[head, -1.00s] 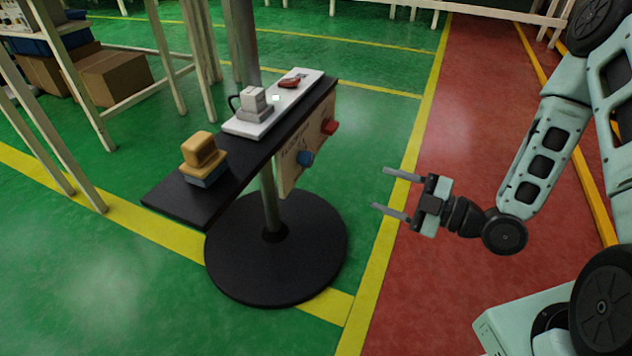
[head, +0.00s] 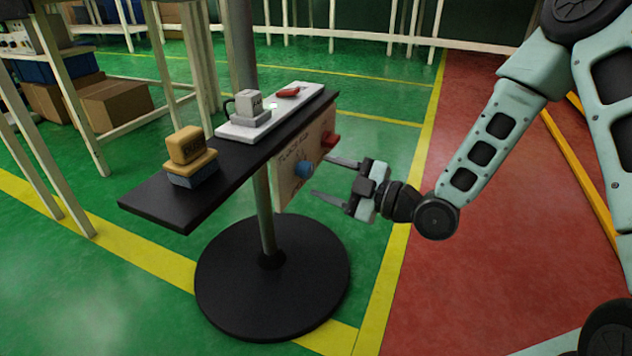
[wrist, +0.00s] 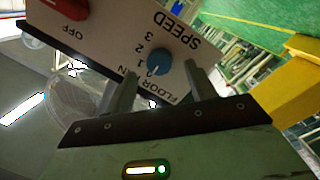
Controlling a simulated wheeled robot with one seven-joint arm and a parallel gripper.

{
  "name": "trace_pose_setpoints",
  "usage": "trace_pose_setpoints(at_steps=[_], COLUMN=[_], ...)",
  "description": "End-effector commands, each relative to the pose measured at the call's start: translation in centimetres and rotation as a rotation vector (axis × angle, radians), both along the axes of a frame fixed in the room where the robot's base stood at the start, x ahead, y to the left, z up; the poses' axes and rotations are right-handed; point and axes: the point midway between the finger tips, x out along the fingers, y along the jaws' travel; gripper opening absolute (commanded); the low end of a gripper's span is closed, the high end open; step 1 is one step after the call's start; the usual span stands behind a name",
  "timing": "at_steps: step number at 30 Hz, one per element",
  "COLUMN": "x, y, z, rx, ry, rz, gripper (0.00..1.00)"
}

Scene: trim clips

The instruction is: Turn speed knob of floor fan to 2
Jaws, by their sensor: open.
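The blue speed knob (head: 304,169) sits on the pale upright panel (head: 292,181) under the black shelf's right side. In the wrist view the knob (wrist: 157,64) lies between my finger tips in the picture, with SPEED, 1, 2, 3 and FLOOR FAN printed around it. Its pointer setting is too small to tell. My gripper (head: 322,177) is open and empty, facing the panel, its fingers just short of the knob in the head view. The fingers also show in the wrist view (wrist: 161,70). Contact with the knob cannot be made out.
A red control (head: 330,138) is on the same panel, near the OFF print. The black shelf (head: 150,203) holds a yellow-topped block (head: 190,158) and a white device (head: 250,117). A round black base (head: 272,290) stands below. Red floor (head: 470,270) is clear.

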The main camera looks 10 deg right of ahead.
Motion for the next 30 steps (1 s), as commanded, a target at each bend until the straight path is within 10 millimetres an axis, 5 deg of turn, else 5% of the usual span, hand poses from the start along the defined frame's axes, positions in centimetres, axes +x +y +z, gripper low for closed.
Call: trace_pose_setpoints(at_steps=[7,18,23,30], x=[2.0,2.3,2.3,2.3], y=[2.1,2.5,2.5,2.5], z=[-0.1,0.0,0.0,0.1], rx=[0.0,0.0,0.0,0.005], ry=[-0.001,0.0,0.0,0.008], rz=[0.001,0.0,0.0,0.0], gripper=[0.56,0.56,0.11,0.11])
